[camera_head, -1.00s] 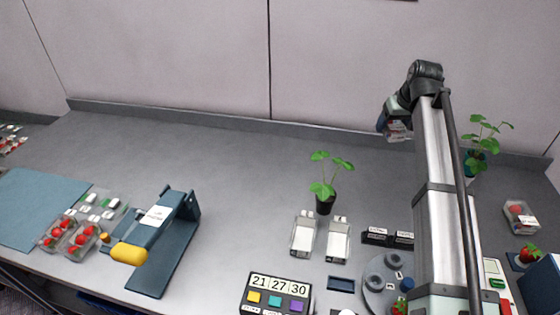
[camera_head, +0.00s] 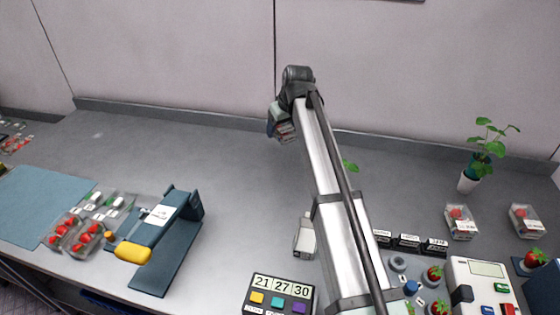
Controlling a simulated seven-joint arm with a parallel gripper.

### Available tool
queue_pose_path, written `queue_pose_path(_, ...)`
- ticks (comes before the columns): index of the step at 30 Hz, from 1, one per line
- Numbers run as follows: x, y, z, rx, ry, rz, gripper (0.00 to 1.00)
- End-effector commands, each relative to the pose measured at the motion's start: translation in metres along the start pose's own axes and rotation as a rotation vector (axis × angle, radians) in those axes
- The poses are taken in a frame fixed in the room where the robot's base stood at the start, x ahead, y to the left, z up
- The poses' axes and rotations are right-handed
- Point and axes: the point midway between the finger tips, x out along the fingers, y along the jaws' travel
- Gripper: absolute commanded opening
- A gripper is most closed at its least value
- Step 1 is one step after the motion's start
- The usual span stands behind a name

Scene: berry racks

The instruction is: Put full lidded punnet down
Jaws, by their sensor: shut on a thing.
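My gripper (camera_head: 274,122) is at the far middle of the bench, raised above it, and shut on a clear punnet. The punnet (camera_head: 287,132) shows red through its side; it is small and partly hidden by my gripper, so its lid cannot be made out. My own arm runs from the front right up to it and covers part of the bench middle.
Punnets of strawberries (camera_head: 75,235) stand by a blue mat (camera_head: 35,205) at left, beside a blue press (camera_head: 165,240) with a yellow handle (camera_head: 132,253). Two filled punnets (camera_head: 460,222) (camera_head: 526,221) and a potted plant (camera_head: 470,181) are at right.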

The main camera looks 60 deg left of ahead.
Motion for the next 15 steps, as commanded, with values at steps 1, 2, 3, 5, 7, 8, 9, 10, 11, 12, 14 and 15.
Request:
queue_pose_path(1,0.003,-0.003,-0.001,-0.004,0.000,-0.002,0.34)
queue_pose_path(2,0.004,-0.004,0.000,-0.005,0.000,-0.002,0.34)
queue_pose_path(3,0.007,-0.004,0.001,-0.006,0.000,-0.003,0.34)
queue_pose_path(5,0.013,-0.005,0.003,-0.006,0.000,-0.003,0.34)
queue_pose_path(7,0.022,-0.005,0.008,-0.006,-0.001,-0.003,0.34)
queue_pose_path(8,0.026,-0.005,0.010,-0.005,-0.001,-0.003,0.34)
queue_pose_path(9,0.033,-0.005,0.013,-0.005,-0.002,-0.003,0.34)
queue_pose_path(10,0.038,-0.004,0.014,-0.005,-0.001,-0.003,0.34)
queue_pose_path(11,0.042,-0.004,0.016,-0.005,-0.001,-0.003,0.34)
queue_pose_path(12,0.048,-0.004,0.018,-0.005,-0.001,-0.003,0.34)
queue_pose_path(14,0.054,-0.004,0.021,-0.005,-0.001,-0.003,0.34)
queue_pose_path(15,0.057,-0.004,0.022,-0.004,0.000,-0.002,0.34)
